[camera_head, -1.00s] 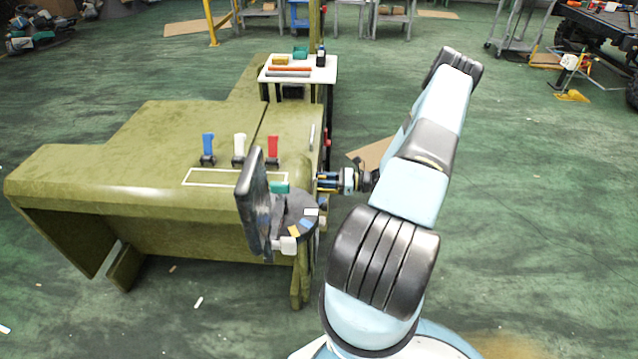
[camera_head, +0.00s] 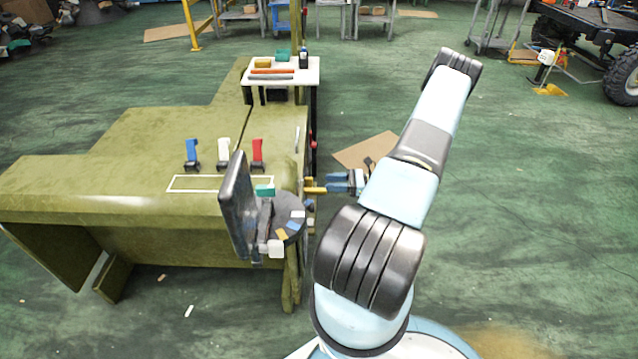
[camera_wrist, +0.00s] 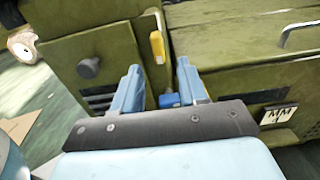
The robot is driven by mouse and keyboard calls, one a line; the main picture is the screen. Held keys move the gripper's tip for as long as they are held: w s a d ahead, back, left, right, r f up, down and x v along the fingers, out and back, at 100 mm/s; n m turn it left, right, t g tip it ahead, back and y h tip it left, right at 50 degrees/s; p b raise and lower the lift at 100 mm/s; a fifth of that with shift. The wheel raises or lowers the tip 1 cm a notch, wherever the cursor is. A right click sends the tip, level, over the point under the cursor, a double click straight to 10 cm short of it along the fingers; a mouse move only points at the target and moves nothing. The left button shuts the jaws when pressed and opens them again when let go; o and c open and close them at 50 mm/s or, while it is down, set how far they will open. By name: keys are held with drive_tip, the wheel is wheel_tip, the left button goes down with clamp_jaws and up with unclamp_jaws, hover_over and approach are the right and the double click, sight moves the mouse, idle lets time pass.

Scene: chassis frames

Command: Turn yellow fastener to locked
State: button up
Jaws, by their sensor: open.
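The yellow fastener (camera_wrist: 157,46) is a small upright yellow handle on the side of the olive-green chassis in the wrist view. In the head view it shows as a short yellow piece (camera_head: 315,190) sticking out from the chassis's right side. My gripper (camera_wrist: 158,67) is open and empty, with its two blue fingers spread on either side of the fastener's line in the wrist view. In the head view my gripper (camera_head: 331,182) is just right of the fastener. I cannot tell the exact gap. A blue piece (camera_wrist: 171,99) shows between the fingers, low down.
The olive chassis (camera_head: 120,140) fills the left, with blue (camera_head: 191,152), white (camera_head: 223,152) and red (camera_head: 257,152) levers on top. A dark round knob (camera_wrist: 89,67) is left of the fastener. A dark tilted panel (camera_head: 237,208) stands in front. The floor to the right is mostly clear.

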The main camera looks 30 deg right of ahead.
drive_tip(key=shift+v, duration=2.55)
drive_tip(key=w+a+r+n+g+h, duration=0.15)
drive_tip(key=a+r+n+g, duration=0.35)
drive_tip(key=r, duration=0.6)
drive_tip(key=a+r+n+g+h, duration=0.2)
drive_tip(key=a+r+n+h, duration=0.15)
drive_tip(key=a+r, duration=0.55)
drive_tip(key=a+r+n+g+h, duration=0.2)
drive_tip(key=a+r+n+g, duration=0.3)
drive_tip(key=r, duration=0.8)
drive_tip(key=s+a+r+n+t+h, duration=0.3)
drive_tip(key=s+a+r+n+h, duration=0.1)
drive_tip(key=s+r, duration=0.5)
drive_tip(key=s+a+r+n+t+h, duration=0.4)
drive_tip(key=s+a+r+n, duration=0.3)
drive_tip(key=s, duration=0.4)
wheel_tip(320, 180, up, 3)
drive_tip(key=shift+a+f+t, duration=0.15)
drive_tip(key=shift+a+t, duration=0.15)
drive_tip(key=shift+a, duration=0.15)
drive_tip(key=shift+n, duration=0.25)
